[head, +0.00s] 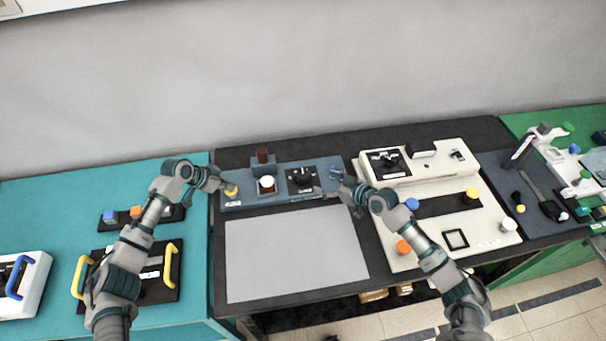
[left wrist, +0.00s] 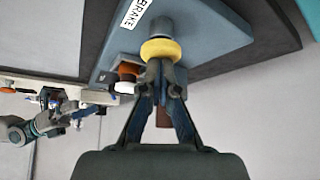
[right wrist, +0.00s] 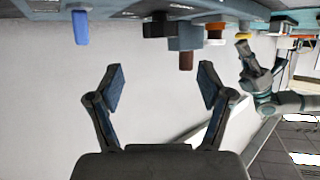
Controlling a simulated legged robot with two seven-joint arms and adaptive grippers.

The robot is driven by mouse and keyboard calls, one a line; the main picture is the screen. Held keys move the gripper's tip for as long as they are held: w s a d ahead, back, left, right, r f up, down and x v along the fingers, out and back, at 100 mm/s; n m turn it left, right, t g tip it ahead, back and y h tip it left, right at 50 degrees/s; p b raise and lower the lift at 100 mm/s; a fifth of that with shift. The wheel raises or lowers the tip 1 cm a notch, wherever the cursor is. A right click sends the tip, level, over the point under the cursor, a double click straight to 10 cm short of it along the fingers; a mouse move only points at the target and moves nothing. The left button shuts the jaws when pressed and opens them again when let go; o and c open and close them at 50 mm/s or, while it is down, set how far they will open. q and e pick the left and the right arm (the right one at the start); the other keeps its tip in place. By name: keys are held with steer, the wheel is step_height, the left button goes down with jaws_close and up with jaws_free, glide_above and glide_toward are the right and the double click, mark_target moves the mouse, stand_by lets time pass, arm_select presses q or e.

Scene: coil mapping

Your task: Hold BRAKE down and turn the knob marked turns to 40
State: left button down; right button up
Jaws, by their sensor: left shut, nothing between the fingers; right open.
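The blue-grey console (head: 330,166) stands at the back of the middle table. Its yellow button (head: 231,190) is at the left end; in the left wrist view the yellow cap (left wrist: 161,50) is beside a BRAKE label (left wrist: 132,13). My left gripper (left wrist: 160,67) is shut and empty, its fingertips at the cap and seemingly touching it; how far the button is pressed I cannot tell. A black knob (head: 302,177) sits on a dark plate on the console's right half; its markings are too small to read. My right gripper (right wrist: 162,85) is open and empty, near the console's right end, apart from the knob.
Between button and knob stand a brown-topped post (head: 262,156) and a white-topped part (head: 267,183). A grey mat (head: 295,255) lies clear in front. A white console (head: 400,240) stands to the right, a teal table (head: 60,200) to the left.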

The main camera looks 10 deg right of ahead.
mark_target(305, 174)
steer(key=x, duration=1.1)
steer(key=shift+w+a+f, duration=0.1)
steer(key=shift+w+f, duration=0.05)
steer(key=c, duration=1.2)
